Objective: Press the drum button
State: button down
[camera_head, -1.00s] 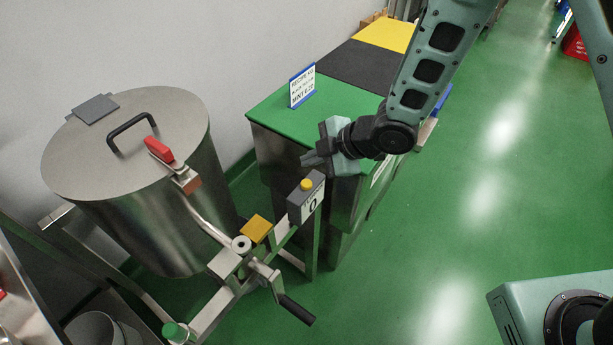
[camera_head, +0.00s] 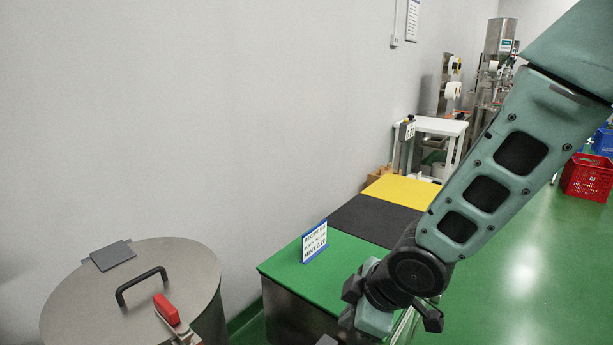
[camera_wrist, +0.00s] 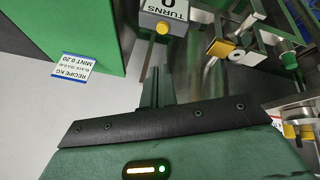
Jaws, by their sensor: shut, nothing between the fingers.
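In the wrist view, a grey counter box (camera_wrist: 172,12) carries a white label reading TURNS with a 0. A round yellow button (camera_wrist: 162,27) sits on it. My gripper (camera_wrist: 152,78) is shut and empty, its fingers pointing toward the box. They look apart from the button, though the depth of the gap is hard to tell. The steel drum (camera_head: 125,295) stands at lower left in the head view, with a black handle and a red latch (camera_head: 166,309) on its lid. In the head view my gripper is low, its tips near the bottom edge; the counter box is out of frame.
A green-topped bin (camera_head: 285,268) with a recipe sign (camera_head: 314,242) stands right of the drum; black and yellow tops follow behind. The wrist view shows a yellow block (camera_wrist: 218,47) and green knob (camera_wrist: 289,60) on the drum frame. Open floor (camera_head: 530,290) lies right.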

jog(key=s+d+r+m+g+h, duration=0.1)
jog(key=s+d+r+m+g, duration=0.1)
jog(key=s, duration=0.7)
jog(key=s+d+r+m+g+h, duration=0.2)
jog(key=s+d+r+m, duration=0.2)
jog(key=s, duration=0.6)
jog(key=shift+d+r+m+h, duration=0.3)
jog(key=shift+d+r+m, duration=0.1)
jog(key=shift+r+m, duration=0.55)
jog(key=shift+w, duration=0.1)
